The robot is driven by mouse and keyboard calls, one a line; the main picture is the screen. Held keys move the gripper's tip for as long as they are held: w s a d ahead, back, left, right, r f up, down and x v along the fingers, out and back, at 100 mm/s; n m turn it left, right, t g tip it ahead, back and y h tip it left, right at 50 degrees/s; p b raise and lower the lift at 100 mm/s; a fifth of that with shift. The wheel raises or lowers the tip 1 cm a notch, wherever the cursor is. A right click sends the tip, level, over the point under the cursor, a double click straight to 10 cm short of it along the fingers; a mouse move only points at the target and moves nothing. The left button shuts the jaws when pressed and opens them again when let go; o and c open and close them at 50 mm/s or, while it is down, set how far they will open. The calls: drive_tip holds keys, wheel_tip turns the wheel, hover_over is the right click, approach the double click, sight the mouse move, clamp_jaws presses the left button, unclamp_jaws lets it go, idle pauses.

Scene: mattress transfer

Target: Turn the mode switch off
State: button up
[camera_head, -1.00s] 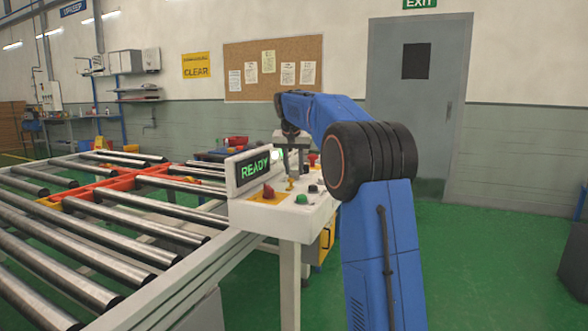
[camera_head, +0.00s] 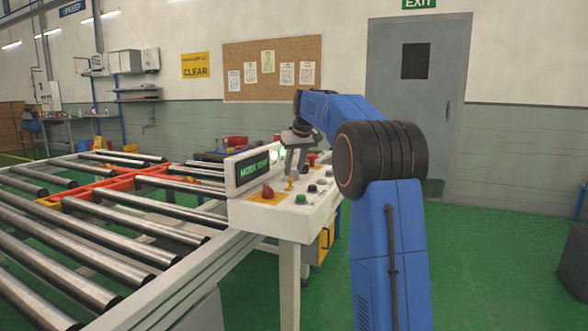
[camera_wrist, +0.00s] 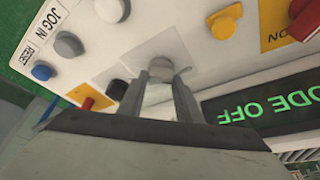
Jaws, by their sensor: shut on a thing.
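The control panel (camera_head: 265,215) stands at the end of the roller conveyor, and its top fills much of the wrist view (camera_wrist: 205,65). My gripper (camera_head: 296,170) is over the panel behind its display. In the wrist view my gripper (camera_wrist: 159,80) is shut on the grey knob of the mode switch (camera_wrist: 159,66), one finger on each side. The knob sits on a pale square plate; its lower part is hidden between the fingers. The display (camera_wrist: 262,113) shows green text, upside down, that reads "ODE OFF". In the head view the display (camera_head: 252,170) text is blurred.
A red mushroom button (camera_head: 268,192) and green button (camera_head: 301,199) are at the panel's front.

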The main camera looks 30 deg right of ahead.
idle(0.4)
drive_tip(key=o, duration=1)
drive_tip(key=shift+o, duration=0.2)
drive_tip(key=v, duration=1.7)
drive_tip(key=shift+r, duration=0.25)
